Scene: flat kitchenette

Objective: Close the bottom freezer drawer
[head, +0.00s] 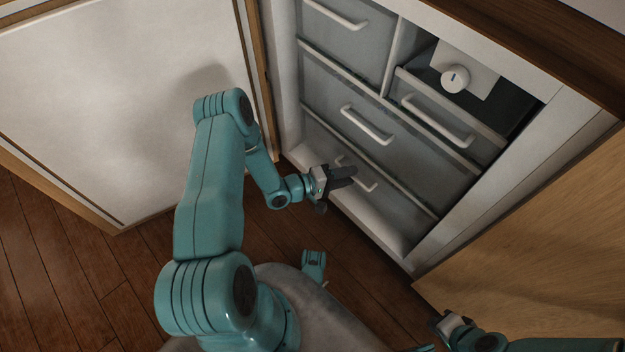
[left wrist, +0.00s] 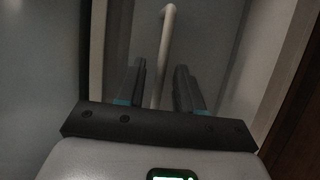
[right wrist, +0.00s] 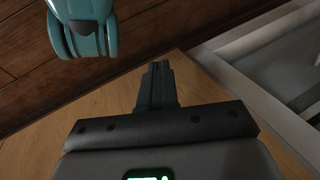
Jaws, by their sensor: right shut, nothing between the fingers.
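The bottom freezer drawer (head: 390,205) is the lowest grey front in the white freezer, with a white bar handle (head: 368,182). Its front looks about level with the frame; I cannot tell whether a small gap is left. My left gripper (head: 350,176) is at this handle and covers part of it in the head view. In the left wrist view, the gripper (left wrist: 162,88) is open, and the white handle (left wrist: 166,40) shows between its fingers. Contact is unclear. My right gripper (head: 438,320) is low at the right, away from the drawers; its fingers (right wrist: 157,85) are shut and empty.
A middle drawer (head: 340,105), an upper drawer (head: 350,45) and a small drawer (head: 445,115) under a white dial (head: 455,79) are above. An open white-lined door (head: 110,90) stands at the left, a wooden panel (head: 540,240) at the right. Floor (head: 60,260) is below.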

